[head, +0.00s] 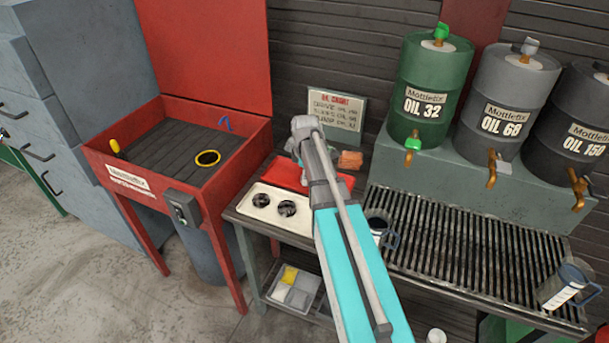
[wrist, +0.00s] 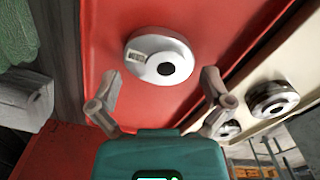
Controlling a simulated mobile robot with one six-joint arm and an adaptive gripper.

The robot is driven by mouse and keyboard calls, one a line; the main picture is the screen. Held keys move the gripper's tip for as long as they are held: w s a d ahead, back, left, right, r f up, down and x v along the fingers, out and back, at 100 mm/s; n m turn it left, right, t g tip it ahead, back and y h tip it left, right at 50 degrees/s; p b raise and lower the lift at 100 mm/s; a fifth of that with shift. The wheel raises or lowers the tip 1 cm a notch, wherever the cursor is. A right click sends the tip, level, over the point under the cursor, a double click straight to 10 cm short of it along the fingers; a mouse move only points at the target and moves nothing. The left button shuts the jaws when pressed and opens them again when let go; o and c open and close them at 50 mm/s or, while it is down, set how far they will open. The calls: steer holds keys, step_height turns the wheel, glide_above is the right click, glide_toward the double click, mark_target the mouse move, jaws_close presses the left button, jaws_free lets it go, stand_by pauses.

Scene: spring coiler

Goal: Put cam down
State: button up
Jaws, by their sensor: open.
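A silver round cam (wrist: 160,52) with a dark centre hole and a small marked window lies on the red tray (wrist: 108,25) in the wrist view. My gripper (wrist: 162,80) is open, its two fingers apart on either side of the cam's near edge, with nothing clasped. Whether the fingers touch the cam is unclear. In the head view the red tray (head: 283,174) lies on the bench, partly behind my arm, and the silver cam is hidden there. The gripper (head: 305,130) is hardly visible there.
A cream tray (head: 243,207) beside the red tray holds two dark round parts (head: 261,200). An oil chart (head: 336,112) stands behind. Oil drums (head: 432,85) and a grated drip bench (head: 450,235) are at right. A red wash basin (head: 205,195) is at left.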

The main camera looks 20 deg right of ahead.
steer(key=shift+r, duration=0.1)
step_height(320, 180, up, 12)
steer(key=p, duration=1.2)
stand_by(0.3)
stand_by(0.7)
steer(key=s+a+m, duration=1.3)
steer(key=s, duration=0.4)
steer(key=shift+s+a+m, duration=0.2)
steer(key=shift+a+m, duration=0.1)
steer(key=shift+a, duration=0.05)
stand_by(1.0)
